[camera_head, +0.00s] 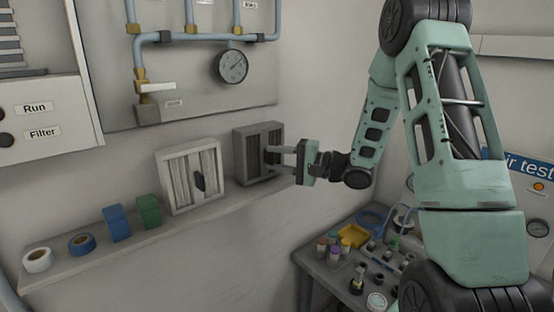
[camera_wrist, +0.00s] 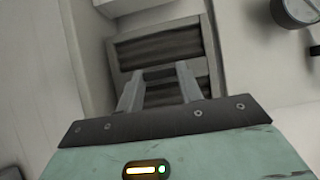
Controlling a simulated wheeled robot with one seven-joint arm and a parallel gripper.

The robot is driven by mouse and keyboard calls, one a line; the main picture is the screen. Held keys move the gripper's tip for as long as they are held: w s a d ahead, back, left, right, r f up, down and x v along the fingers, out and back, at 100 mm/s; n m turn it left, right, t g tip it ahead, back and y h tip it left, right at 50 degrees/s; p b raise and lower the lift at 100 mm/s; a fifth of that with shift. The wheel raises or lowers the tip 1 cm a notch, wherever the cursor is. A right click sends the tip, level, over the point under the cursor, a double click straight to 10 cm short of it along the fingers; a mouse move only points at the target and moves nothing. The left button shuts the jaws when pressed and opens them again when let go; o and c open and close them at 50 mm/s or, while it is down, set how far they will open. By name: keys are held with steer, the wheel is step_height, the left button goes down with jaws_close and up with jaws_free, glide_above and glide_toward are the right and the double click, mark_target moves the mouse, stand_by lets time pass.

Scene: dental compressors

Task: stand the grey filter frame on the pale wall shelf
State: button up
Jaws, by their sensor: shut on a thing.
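The grey filter frame (camera_head: 246,156) stands upright at the right end of the pale wall shelf (camera_head: 115,251) in the head view, to the right of a white filter frame. My gripper (camera_head: 277,158) reaches it from the right and is shut on its dark middle handle. In the wrist view the grey filter frame (camera_wrist: 161,42) fills the space beyond my gripper (camera_wrist: 160,72), whose fingers hide part of it. The frame's lower edge is at or very near the shelf top; I cannot tell whether it touches.
On the shelf stand a white filter frame (camera_head: 190,178), a green box (camera_head: 149,211), a blue box (camera_head: 117,223), a blue tape roll (camera_head: 82,243) and a white tape roll (camera_head: 38,260). A gauge (camera_head: 231,66) and pipes hang above. A cluttered table (camera_head: 318,266) stands below right.

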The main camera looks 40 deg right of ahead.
steer(key=shift+f, duration=0.35)
steer(key=o, duration=1.1)
steer(key=shift+f, duration=0.15)
steer(key=shift+r, duration=0.2)
steer(key=b+v, duration=0.4)
steer(key=v, duration=0.8)
steer(key=shift+f, duration=0.1)
